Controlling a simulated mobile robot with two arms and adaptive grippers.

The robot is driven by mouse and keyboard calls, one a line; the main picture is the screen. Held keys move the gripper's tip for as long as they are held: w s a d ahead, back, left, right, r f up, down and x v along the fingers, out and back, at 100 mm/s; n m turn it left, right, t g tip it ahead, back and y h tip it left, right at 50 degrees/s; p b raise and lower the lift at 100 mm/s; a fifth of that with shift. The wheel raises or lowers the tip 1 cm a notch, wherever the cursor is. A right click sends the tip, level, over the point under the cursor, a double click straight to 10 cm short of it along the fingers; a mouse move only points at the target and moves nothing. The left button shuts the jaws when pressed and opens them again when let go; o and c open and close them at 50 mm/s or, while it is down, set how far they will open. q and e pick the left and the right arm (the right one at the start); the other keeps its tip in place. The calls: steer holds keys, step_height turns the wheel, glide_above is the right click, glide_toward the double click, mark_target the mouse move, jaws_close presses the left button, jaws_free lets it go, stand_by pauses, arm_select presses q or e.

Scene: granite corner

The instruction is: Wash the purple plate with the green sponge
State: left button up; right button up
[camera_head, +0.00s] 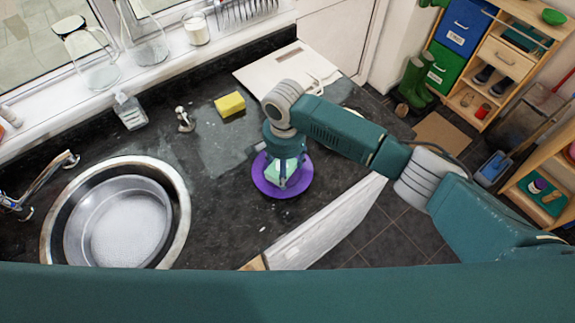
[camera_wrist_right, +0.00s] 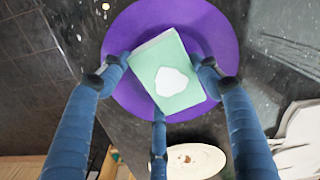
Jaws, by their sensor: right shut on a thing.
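The purple plate (camera_head: 298,184) lies on the dark granite counter, right of the sink. In the right wrist view the plate (camera_wrist_right: 212,32) fills the upper middle. The green sponge (camera_wrist_right: 160,68), pale green with a white patch on its face, is over the plate; it also shows in the head view (camera_head: 276,172). My right gripper (camera_head: 284,168) points down over the plate, its fingers shut around the sponge. In the right wrist view the fingers of this gripper (camera_wrist_right: 160,75) sit at the sponge's sides. My left gripper is not in view.
A round metal sink (camera_head: 118,222) with suds is at the left. A yellow sponge (camera_head: 230,104), a soap bottle (camera_head: 130,110) and a small metal fitting (camera_head: 184,119) stand behind. A pale board (camera_head: 275,74) lies at the back. A cream plate (camera_wrist_right: 197,160) shows near the right gripper.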

steer(key=shift+w+d, duration=0.4)
steer(key=shift+d, duration=0.15)
steer(key=shift+s+a+f, duration=0.15)
steer(key=shift+s+a, duration=0.4)
steer(key=shift+a, duration=0.15)
steer(key=shift+w+d, duration=0.6)
steer(key=shift+d, duration=0.15)
steer(key=shift+r, duration=3.1)
steer(key=shift+r, duration=0.1)
steer(key=shift+r, duration=1.4)
